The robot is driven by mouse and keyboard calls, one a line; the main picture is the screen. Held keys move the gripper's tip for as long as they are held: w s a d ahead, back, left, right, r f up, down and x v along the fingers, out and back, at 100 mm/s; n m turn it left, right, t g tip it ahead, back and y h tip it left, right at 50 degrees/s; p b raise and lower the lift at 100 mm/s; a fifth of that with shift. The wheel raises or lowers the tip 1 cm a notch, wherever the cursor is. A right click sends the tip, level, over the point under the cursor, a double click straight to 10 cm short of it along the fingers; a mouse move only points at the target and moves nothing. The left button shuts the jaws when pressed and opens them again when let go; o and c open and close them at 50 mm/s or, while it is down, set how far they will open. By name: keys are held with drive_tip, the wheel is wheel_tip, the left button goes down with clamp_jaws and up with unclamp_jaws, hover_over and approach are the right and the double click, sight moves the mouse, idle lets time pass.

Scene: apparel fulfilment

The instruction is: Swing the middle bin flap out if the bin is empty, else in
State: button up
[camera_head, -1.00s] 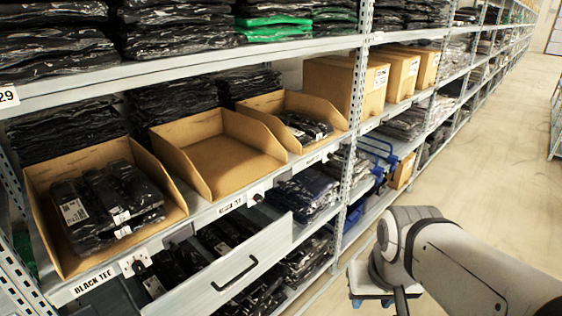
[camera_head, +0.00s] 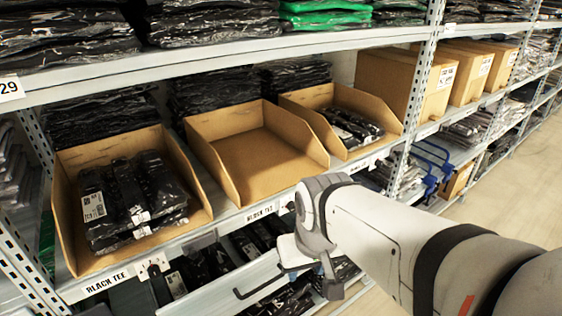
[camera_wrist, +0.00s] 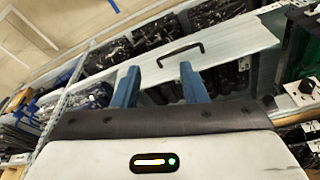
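The middle bin (camera_head: 258,165) is an open cardboard bin on the shelf in the head view, with bare floor and nothing visible inside. A label strip (camera_head: 262,213) and a small pale plate (camera_head: 287,208) are on the shelf edge below it; I cannot tell surely whether this plate is its flap or which way it is turned. My gripper (camera_head: 290,252) is below and in front of that edge, apart from the bin. In the wrist view its two blue fingers (camera_wrist: 159,84) are spread with nothing between them.
The left bin (camera_head: 70,215) and right bin (camera_head: 385,100) hold black bagged garments. Below is a pulled-out grey drawer (camera_head: 208,290) with a black handle, which in the wrist view (camera_wrist: 235,42) lies ahead of my fingers. A similar plate with a dark knob (camera_head: 152,267) is below the left bin.

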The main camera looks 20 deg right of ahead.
drive_tip(key=w+a+f+m+g+y+p, duration=0.15)
drive_tip(key=w+a+m+y+p, duration=0.3)
drive_tip(key=w+m+y, duration=0.55)
drive_tip(key=w+d+f+m+t+h+p, duration=0.1)
drive_tip(key=w+d+f+m+t, duration=0.15)
drive_tip(key=d+m+t, duration=0.35)
drive_tip(key=w+d+f+m+t+h, duration=0.1)
drive_tip(key=w+d+m+t, duration=0.3)
drive_tip(key=d+m, duration=0.45)
drive_tip(key=w+d+f+m+t+h+p, duration=0.1)
drive_tip(key=w+d+f+m+t+h, duration=0.15)
drive_tip(key=d+m+t, duration=0.4)
drive_tip(key=w+a+m+p, duration=0.1)
drive_tip(key=w+a+p, duration=0.1)
drive_tip(key=w, duration=0.5)
drive_tip(key=shift+w+r+g+y, duration=0.25)
drive_tip(key=shift+r+g+y, duration=0.05)
drive_tip(key=shift+r+y, duration=0.1)
